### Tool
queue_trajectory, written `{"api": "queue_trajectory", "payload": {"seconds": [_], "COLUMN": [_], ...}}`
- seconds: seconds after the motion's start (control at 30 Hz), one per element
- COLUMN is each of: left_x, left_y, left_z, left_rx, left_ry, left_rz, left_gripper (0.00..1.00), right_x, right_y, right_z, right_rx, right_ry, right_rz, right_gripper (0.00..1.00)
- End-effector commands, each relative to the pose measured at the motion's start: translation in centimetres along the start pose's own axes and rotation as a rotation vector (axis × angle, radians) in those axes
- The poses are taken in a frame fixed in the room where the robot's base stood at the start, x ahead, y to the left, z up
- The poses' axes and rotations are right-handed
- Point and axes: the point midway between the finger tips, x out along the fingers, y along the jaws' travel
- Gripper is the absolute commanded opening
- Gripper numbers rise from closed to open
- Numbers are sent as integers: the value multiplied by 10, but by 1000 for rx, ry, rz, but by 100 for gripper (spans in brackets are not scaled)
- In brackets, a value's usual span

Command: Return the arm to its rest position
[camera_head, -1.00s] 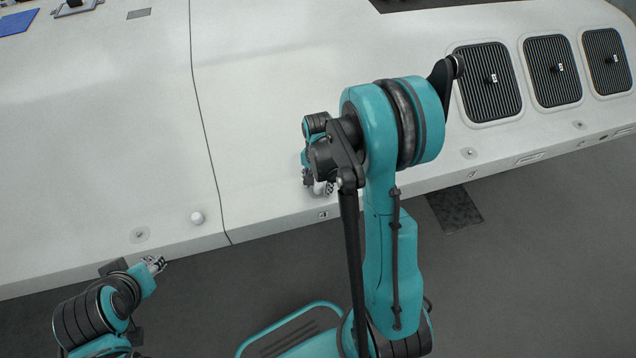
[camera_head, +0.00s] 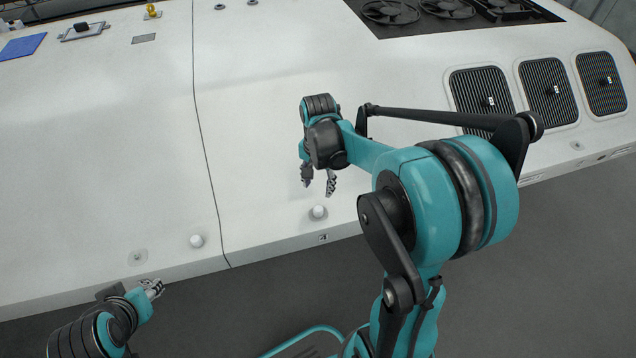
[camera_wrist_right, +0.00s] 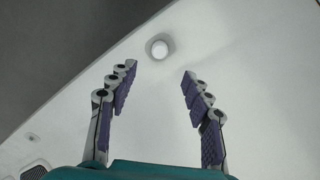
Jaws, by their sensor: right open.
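My right arm is teal and black and reaches over the white surface (camera_head: 260,170) in the head view. My right gripper (camera_head: 318,188) is open and empty, its fingers pointing down above the surface near a white round knob (camera_head: 318,212). In the right wrist view the two purple-padded fingers of the right gripper (camera_wrist_right: 158,85) stand apart with nothing between them, and the white knob (camera_wrist_right: 159,48) shows beyond them. My left gripper (camera_head: 153,288) is at the lower left, beside the front edge of the surface; its fingers are too small to judge.
Another white knob (camera_head: 197,241) stands near the front edge. Striped vent panels (camera_head: 482,100) are at the right and dark fans (camera_head: 392,12) at the back. A blue sheet (camera_head: 22,46) lies at the far left. The middle left of the surface is clear.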

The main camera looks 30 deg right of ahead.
Motion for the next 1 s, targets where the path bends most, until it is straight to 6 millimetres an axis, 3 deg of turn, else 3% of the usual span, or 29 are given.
{"api": "queue_trajectory", "payload": {"seconds": [0.47, 0.57, 0.8, 1.0], "left_x": [0, 0, 0, 0], "left_y": [0, 0, 0, 0], "left_z": [0, 0, 0, 0], "left_rx": [0, 0, 0, 0], "left_ry": [0, 0, 0, 0], "left_rz": [0, 0, 0, 0], "left_gripper": [40, 40, 40, 40], "right_x": [-5, -19, -56, -68], "right_y": [1, 3, 16, 31], "right_z": [6, 21, 76, 117], "right_rx": [-33, -120, -479, -769], "right_ry": [14, 51, 227, 400], "right_rz": [-14, -49, -179, -266], "right_gripper": [50, 50, 50, 50]}}
